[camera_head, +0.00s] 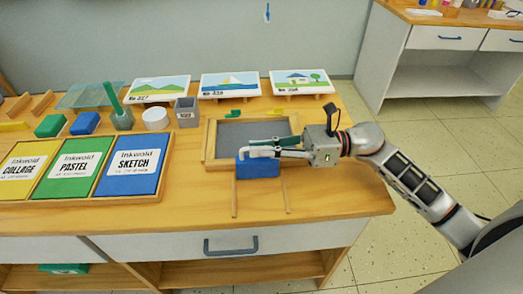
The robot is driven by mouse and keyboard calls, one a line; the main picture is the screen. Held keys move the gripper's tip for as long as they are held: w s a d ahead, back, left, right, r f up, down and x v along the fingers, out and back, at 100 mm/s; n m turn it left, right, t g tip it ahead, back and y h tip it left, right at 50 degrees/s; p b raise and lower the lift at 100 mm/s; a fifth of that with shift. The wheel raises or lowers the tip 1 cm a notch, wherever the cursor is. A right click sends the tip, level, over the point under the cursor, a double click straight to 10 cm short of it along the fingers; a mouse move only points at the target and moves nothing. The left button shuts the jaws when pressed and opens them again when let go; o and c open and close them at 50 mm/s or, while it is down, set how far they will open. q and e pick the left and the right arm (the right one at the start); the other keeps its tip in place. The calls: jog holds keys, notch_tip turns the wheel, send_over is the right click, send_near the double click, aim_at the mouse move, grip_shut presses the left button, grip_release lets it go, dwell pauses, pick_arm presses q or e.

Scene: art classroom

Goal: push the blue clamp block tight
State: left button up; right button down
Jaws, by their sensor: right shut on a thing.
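The blue clamp block (258,170) stands at the front edge of a wooden frame (208,140) with a grey panel (232,132) inside. Two thin wooden strips (235,200) run from beside the block toward the table's front. My right gripper (255,151) reaches in from the right, shut on the blue block at its upper edge; its pale fingers hide part of that edge. A dark green piece (285,139) shows just behind the fingers, partly hidden. I cannot tell how tight the block sits. My left gripper is out of view.
Three labelled panels, yellow, green and blue (130,172), lie in a wooden tray at left. Behind are a green block (51,125), another blue block (84,123), a white cup (156,119) and a grey box (187,112). Picture cards (230,84) line the back. The front right table is clear.

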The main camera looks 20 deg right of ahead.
jog(key=shift+w+d, duration=0.15)
jog(key=shift+w, duration=0.05)
jog(key=c, duration=2.2)
grip_release()
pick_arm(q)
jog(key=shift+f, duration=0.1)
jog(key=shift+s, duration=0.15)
pick_arm(e)
jog(key=v, duration=1.2)
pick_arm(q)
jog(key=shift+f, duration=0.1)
pick_arm(e)
jog(key=shift+r, duration=0.1)
